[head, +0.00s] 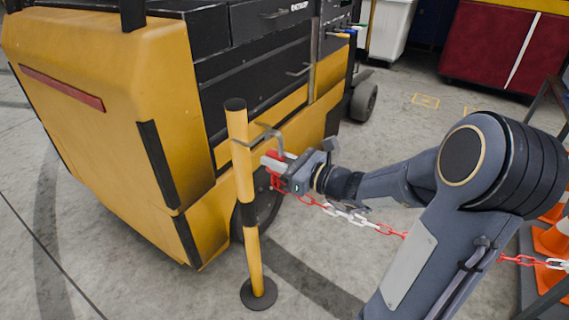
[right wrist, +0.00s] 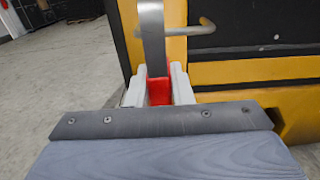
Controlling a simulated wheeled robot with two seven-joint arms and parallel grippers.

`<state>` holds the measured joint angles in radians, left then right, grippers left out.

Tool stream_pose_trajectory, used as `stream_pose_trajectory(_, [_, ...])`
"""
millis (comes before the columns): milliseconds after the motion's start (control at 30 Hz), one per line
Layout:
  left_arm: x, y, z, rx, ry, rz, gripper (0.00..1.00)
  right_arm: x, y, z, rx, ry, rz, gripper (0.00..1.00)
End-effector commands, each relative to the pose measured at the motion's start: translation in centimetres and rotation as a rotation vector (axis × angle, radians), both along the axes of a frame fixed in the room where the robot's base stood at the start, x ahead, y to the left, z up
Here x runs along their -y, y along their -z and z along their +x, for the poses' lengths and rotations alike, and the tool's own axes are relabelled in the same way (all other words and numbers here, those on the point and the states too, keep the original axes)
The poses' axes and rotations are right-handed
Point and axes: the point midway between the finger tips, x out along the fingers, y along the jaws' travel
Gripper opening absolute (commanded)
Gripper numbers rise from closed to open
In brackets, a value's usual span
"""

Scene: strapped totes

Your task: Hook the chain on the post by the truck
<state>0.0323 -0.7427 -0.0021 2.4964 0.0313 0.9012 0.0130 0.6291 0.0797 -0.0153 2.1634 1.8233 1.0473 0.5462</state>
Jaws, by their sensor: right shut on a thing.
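The yellow post (head: 242,185), with black bands and a round black base, stands upright beside the yellow and black truck (head: 95,85). My right gripper (head: 272,163) is just right of the post's upper part, shut on the red end piece of a grey hook. The hook (head: 278,138) curves up and over toward the post near a small bracket; I cannot tell whether it touches. In the right wrist view the red piece (right wrist: 160,91) sits between the fingers, and the grey hook (right wrist: 152,35) rises in front of a short bar (right wrist: 190,31). The red-and-white chain (head: 345,212) hangs from the gripper. My left gripper is out of view.
The chain runs behind my right arm to the right edge, near orange cones (head: 552,240). A dark red bin (head: 505,48) and a white bin (head: 390,25) stand at the back. The truck's side is close behind the post. The floor in front is clear.

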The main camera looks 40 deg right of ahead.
Motion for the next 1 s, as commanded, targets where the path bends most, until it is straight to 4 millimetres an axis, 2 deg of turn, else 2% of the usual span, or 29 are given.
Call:
stream_pose_trajectory(667, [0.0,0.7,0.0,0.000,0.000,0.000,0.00,-2.2,0.0,5.1,0.001,-0.002,0.003,0.00])
stream_pose_trajectory(800, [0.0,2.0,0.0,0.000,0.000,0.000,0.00,-2.1,1.4,5.0,0.001,-0.001,0.001,0.00])
stream_pose_trajectory(1000, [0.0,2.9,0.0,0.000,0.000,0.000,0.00,-2.1,2.3,5.0,0.001,-0.001,0.000,0.00])
